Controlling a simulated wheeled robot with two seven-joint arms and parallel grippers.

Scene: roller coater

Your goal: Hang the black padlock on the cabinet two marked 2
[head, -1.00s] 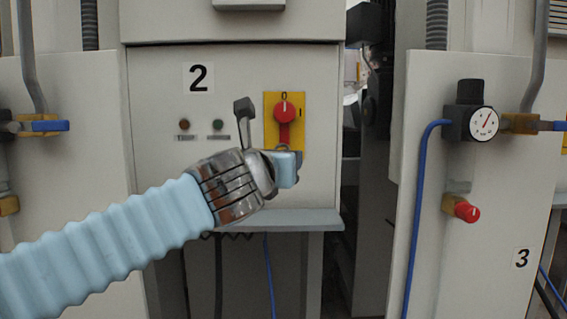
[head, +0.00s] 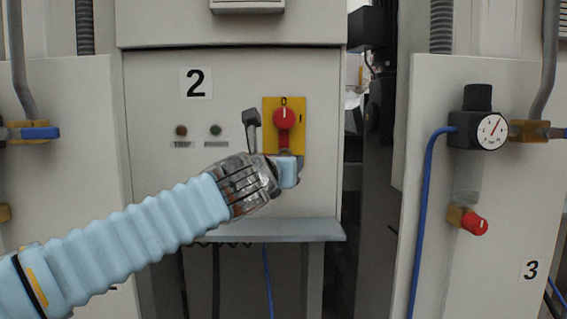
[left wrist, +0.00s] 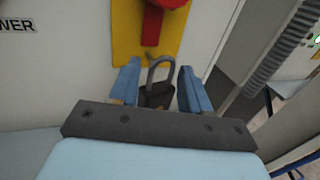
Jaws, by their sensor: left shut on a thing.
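Cabinet two (head: 230,195) stands in front of me, marked with a black 2 (head: 195,82). On its panel is a yellow plate (head: 271,139) with a red rotary switch (head: 284,117), its handle pointing down. My left gripper (head: 288,172) is just below the switch, at the plate's lower edge. In the left wrist view its blue fingers are shut on the black padlock (left wrist: 158,95). The padlock's grey shackle (left wrist: 157,62) points up towards the red handle (left wrist: 152,25); I cannot tell whether it touches or passes through anything. In the head view the gripper hides most of the padlock. My right gripper is not in view.
A dark lever (head: 251,124) sticks out left of the yellow plate, close above my left wrist. A grey ledge (head: 270,230) juts out below the gripper. To the right, cabinet three (head: 500,220) carries a gauge (head: 491,131) and a blue hose (head: 420,220).

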